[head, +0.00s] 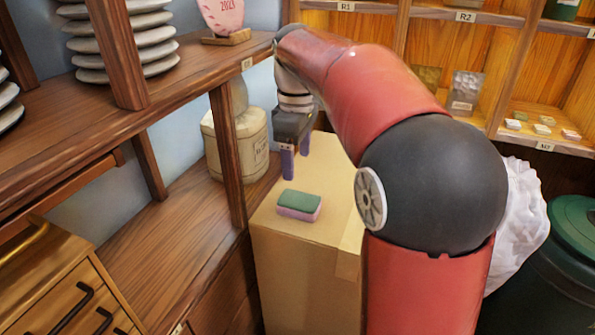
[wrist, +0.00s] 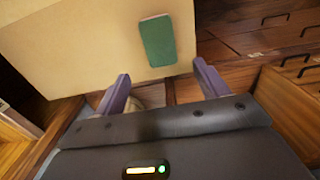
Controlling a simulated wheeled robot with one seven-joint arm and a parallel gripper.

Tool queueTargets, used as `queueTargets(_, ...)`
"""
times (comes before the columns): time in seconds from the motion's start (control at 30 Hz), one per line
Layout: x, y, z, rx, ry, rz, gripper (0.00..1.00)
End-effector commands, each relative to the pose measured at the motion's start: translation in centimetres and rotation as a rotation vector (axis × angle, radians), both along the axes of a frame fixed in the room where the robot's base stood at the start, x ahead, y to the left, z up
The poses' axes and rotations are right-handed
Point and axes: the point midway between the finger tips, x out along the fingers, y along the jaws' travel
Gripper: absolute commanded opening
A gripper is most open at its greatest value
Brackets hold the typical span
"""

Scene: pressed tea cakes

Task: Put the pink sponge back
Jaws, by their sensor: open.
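The pink sponge (head: 298,212) lies flat on top of a cardboard box (head: 285,281). It has a dark green top layer and a pink-purple lower layer. In the wrist view its green face (wrist: 158,41) shows beyond my fingertips, near the box edge. My gripper (head: 296,164) points down with its purple fingers apart, behind the sponge and clear of it. In the wrist view my gripper (wrist: 161,85) has nothing between its fingers.
A lidded canister (head: 240,145) stands close left of the gripper. A white bag (head: 522,213) and a green bin (head: 565,255) are at the right. The rest of the box top is clear.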

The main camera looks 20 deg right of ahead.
Motion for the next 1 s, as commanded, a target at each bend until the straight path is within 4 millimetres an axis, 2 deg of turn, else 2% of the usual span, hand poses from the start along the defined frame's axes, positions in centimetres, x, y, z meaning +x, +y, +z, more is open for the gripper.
queueTargets(0.07,-0.3,0.0,0.5,0.000,-0.005,-0.009,0.73)
queueTargets(0.17,-1.8,-0.1,1.0,0.002,-0.037,-0.063,0.73)
queueTargets(0.27,-5.0,-0.2,1.0,0.011,-0.098,-0.180,0.73)
queueTargets(0.37,-9.1,-0.3,0.4,0.034,-0.182,-0.340,0.73)
queueTargets(0.5,-14.8,-0.4,-1.9,0.090,-0.297,-0.567,0.73)
queueTargets(0.6,-18.1,-0.4,-4.0,0.139,-0.366,-0.709,0.73)
queueTargets(0.7,-20.4,-0.5,-6.0,0.183,-0.412,-0.817,0.73)
queueTargets(0.83,-22.1,-0.5,-7.7,0.221,-0.447,-0.899,0.73)
queueTargets(1.0,-22.5,-0.5,-8.3,0.234,-0.457,-0.928,0.73)
